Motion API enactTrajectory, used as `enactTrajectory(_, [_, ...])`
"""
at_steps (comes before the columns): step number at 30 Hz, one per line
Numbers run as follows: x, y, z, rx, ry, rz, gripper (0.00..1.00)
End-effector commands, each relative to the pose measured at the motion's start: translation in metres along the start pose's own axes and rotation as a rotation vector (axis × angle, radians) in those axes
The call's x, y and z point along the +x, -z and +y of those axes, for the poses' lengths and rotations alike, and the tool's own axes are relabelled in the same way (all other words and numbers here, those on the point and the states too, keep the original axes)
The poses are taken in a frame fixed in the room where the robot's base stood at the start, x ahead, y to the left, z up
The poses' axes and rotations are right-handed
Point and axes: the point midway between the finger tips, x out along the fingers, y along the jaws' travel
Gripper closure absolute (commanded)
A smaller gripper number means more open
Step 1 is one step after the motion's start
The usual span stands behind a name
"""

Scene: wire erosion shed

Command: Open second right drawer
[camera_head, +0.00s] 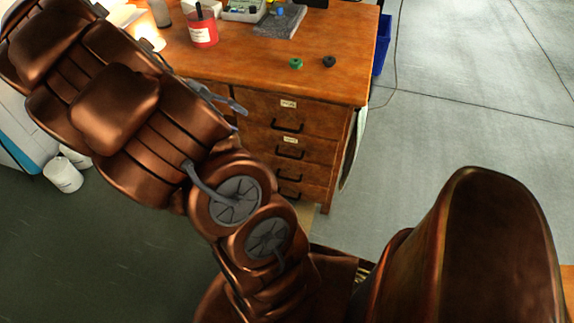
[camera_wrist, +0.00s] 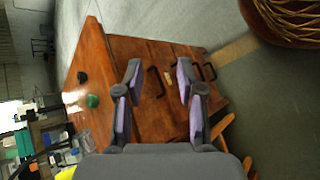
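A wooden desk (camera_head: 345,85) has a stack of drawers on its right side, all looking shut. The top drawer has a dark handle (camera_head: 287,127). The second drawer (camera_head: 318,150) has its own dark handle (camera_head: 290,153) below it. My gripper (camera_head: 240,118) is in front of the drawer fronts, partly hidden by my arm. In the wrist view my gripper (camera_wrist: 158,68) is open and empty, its fingers apart. The top drawer's handle (camera_wrist: 154,82) shows between them, without clear contact. The right finger covers part of the drawer fronts near the second handle.
A green ring (camera_head: 296,63) and a black ring (camera_head: 329,61) lie on the desktop. A red container (camera_head: 202,28) stands further back. A blue bin (camera_head: 382,45) is beside the desk. Floor at right is clear; a wicker basket (camera_wrist: 290,20) shows in the wrist view.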

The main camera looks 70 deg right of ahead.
Motion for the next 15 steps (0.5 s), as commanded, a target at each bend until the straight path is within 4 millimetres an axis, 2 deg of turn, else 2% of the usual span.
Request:
enactTrajectory(1, [0.019,0.019,-0.008,0.008,-0.027,-0.026,0.62])
enactTrajectory(8, [0.070,0.080,-0.015,0.031,-0.151,-0.116,0.62])
enactTrajectory(15, [0.131,0.144,-0.035,0.026,-0.257,-0.184,0.62])
